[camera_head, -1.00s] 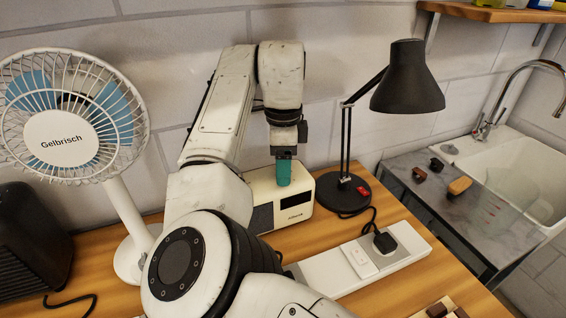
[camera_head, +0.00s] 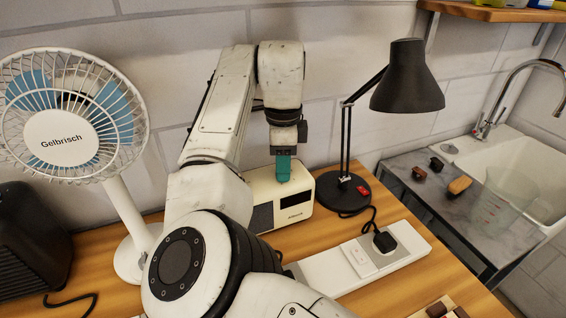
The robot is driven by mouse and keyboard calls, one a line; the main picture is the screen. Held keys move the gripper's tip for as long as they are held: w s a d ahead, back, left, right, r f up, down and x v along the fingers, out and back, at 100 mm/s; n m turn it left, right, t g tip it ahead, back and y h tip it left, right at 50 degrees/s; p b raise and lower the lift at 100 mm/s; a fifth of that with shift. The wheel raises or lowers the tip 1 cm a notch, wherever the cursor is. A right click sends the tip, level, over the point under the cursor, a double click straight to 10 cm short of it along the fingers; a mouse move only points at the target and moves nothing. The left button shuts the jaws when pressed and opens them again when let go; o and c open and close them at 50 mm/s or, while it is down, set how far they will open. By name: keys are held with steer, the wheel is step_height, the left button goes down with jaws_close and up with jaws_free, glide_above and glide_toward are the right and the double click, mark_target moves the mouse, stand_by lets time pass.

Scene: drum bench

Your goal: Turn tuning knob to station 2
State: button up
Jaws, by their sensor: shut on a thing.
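A small cream radio (camera_head: 300,203) with a dark front panel and a lettered light face stands on the wooden bench, behind my arm. My gripper (camera_head: 283,178) points down at the top of the radio, with its teal fingers at the radio's upper surface. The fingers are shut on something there. The tuning knob itself is hidden by the fingers, and I cannot read any station marking.
A black desk lamp (camera_head: 408,85) stands just right of the radio. A white fan (camera_head: 62,135) stands at the left, with a dark appliance (camera_head: 30,240) beside it. A power strip (camera_head: 395,262) with a black plug lies in front. A sink (camera_head: 520,165) is at the right.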

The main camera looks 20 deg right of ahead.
steer(key=shift+r, duration=0.1)
steer(key=shift+m+p, duration=1.05)
steer(key=shift+m, duration=0.05)
steer(key=m+p, duration=0.2)
steer(key=m, duration=0.1)
steer(key=shift+m, duration=0.4)
steer(key=m, duration=0.3)
steer(key=shift+p, duration=0.4)
steer(key=shift+m, duration=2)
steer(key=o, duration=1)
steer(key=shift+o, duration=0.2)
